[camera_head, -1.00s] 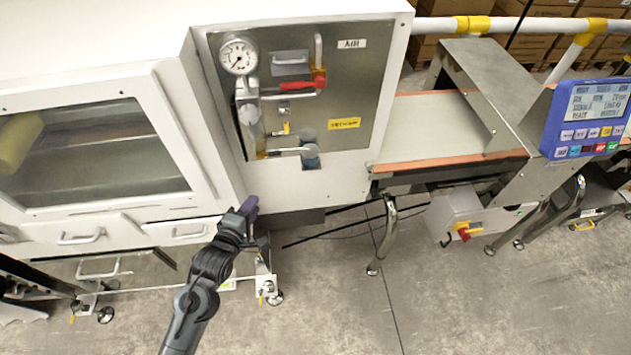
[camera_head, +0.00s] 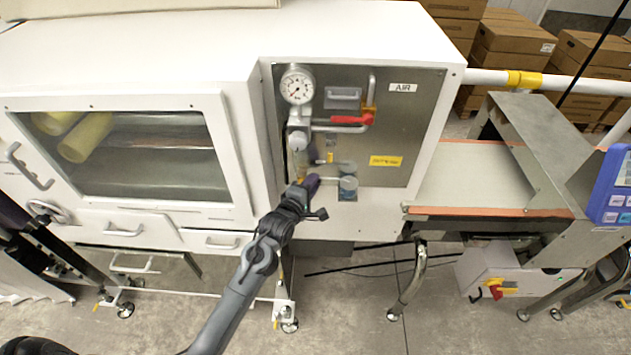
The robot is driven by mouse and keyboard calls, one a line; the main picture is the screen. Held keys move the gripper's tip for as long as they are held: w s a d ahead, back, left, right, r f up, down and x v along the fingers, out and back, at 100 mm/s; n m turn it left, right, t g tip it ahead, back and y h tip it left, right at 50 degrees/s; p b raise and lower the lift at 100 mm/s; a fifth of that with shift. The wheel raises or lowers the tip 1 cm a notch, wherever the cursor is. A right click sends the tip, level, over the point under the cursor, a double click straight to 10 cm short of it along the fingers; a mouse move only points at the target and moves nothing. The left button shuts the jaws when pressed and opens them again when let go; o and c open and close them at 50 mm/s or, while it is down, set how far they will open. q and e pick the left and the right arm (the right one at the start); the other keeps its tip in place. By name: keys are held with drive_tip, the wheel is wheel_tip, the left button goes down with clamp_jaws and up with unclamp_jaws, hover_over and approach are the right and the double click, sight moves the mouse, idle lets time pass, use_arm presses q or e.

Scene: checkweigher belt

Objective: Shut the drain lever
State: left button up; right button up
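The air panel (camera_head: 415,130) is a grey metal plate with a round gauge (camera_head: 297,86) at its upper left. Below the gauge hangs a filter unit (camera_head: 298,138). A small yellow lever-like part (camera_head: 329,157) shows beside the filter's lower end; I cannot tell for sure if it is the drain lever. A thin tube runs right from the filter's foot to a blue-tinted jar (camera_head: 348,188). My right gripper is out of view.
A red-handled lever (camera_head: 345,120) lies level above the jar. A yellow label (camera_head: 386,161) is on the panel. Left is a windowed cabinet (camera_head: 240,150) with drawers below. Right is the conveyor belt (camera_head: 470,180) with a blue display (camera_head: 612,190). The panel's lower right is clear.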

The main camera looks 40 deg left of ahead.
use_arm(q)
drive_tip(key=shift+x, duration=1.2)
clamp_jaws()
